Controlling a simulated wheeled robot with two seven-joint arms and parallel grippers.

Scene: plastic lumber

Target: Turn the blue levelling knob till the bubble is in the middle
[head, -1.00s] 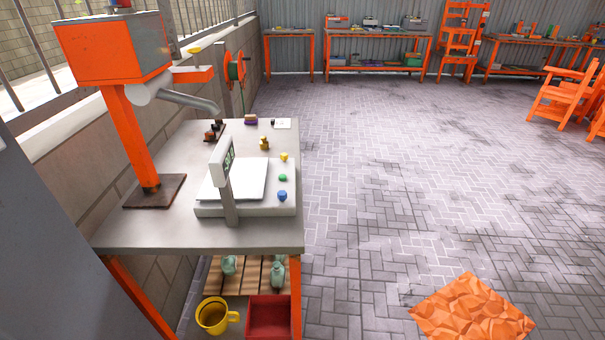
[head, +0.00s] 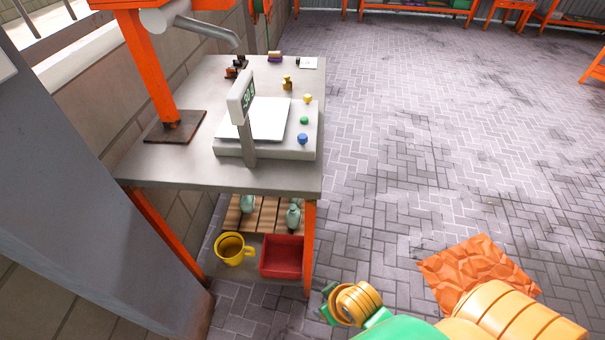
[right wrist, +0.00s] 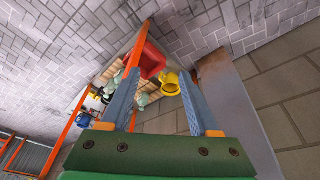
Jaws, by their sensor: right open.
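The blue knob (head: 302,139) sits at the near right corner of the bench scale (head: 233,150). A green knob (head: 304,120) and a yellow knob (head: 308,99) stand behind it in a row. The scale has a pale flat pan (head: 270,118) and a display (head: 242,95) on a post. I cannot make out a bubble. My right gripper (right wrist: 158,75) is open and empty in the right wrist view, with the table's lower shelf beyond its fingers. My right arm enters the head view at bottom right, well apart from the knob. My left gripper is not in view.
The scale stands on a grey table (head: 180,172) with orange legs. An orange post (head: 150,70) rises at its left. An orange mat (head: 465,265) lies on the floor.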

